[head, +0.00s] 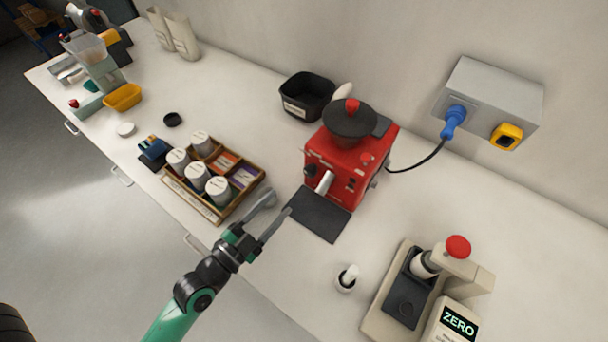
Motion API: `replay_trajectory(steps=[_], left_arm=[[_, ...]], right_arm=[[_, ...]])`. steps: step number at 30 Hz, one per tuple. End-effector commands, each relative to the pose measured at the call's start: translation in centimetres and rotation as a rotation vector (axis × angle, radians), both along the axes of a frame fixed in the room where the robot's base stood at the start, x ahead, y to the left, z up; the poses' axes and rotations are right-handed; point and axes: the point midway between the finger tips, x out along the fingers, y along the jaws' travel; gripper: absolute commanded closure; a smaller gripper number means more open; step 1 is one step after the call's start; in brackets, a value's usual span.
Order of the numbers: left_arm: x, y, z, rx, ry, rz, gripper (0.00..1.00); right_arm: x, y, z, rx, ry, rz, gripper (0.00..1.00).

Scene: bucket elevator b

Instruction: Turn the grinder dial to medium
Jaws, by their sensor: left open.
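The red grinder (338,160) stands upright near the wall, with a dark hopper (350,119) and a red knob (352,104) on top. A light lever or spout (324,182) sticks out of its front. Small round controls show on its front and side; I cannot tell which is the dial or read its setting. My left gripper (281,212) is open, its fingers apart, at the left edge of the dark mat (322,222) in front of the grinder. It is apart from the grinder and holds nothing. My right gripper is not in view.
A wooden tray (223,216) of white canisters and packets is left of my gripper. A black bin (307,97) stands behind. A scale-like machine reading ZERO (374,323) and a small white-topped item (346,279) are right. A blue-plugged cable (420,164) runs to the wall box (490,90).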

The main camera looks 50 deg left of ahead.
Motion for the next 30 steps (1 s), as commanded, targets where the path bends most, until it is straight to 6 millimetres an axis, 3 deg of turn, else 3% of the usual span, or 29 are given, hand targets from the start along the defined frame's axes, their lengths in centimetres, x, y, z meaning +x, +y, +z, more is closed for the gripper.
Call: replay_trajectory(steps=[5, 15, 20, 27, 30], left_arm=[[2.8, 0.4, 0.5, 0.001, -0.003, -0.003, 0.46], [9.8, 1.5, 0.1, 0.001, -0.004, -0.002, 0.46], [11.0, 1.8, 0.1, 0.0, -0.001, -0.002, 0.46], [11.1, 1.8, 0.1, 0.0, -0.001, -0.002, 0.46], [11.1, 1.8, 0.1, 0.0, -0.001, -0.002, 0.62]], right_arm=[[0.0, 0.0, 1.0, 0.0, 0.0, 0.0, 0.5], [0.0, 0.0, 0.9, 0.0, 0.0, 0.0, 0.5], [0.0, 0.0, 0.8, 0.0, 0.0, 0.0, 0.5], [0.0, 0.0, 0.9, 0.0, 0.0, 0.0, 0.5], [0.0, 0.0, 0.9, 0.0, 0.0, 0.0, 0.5]])
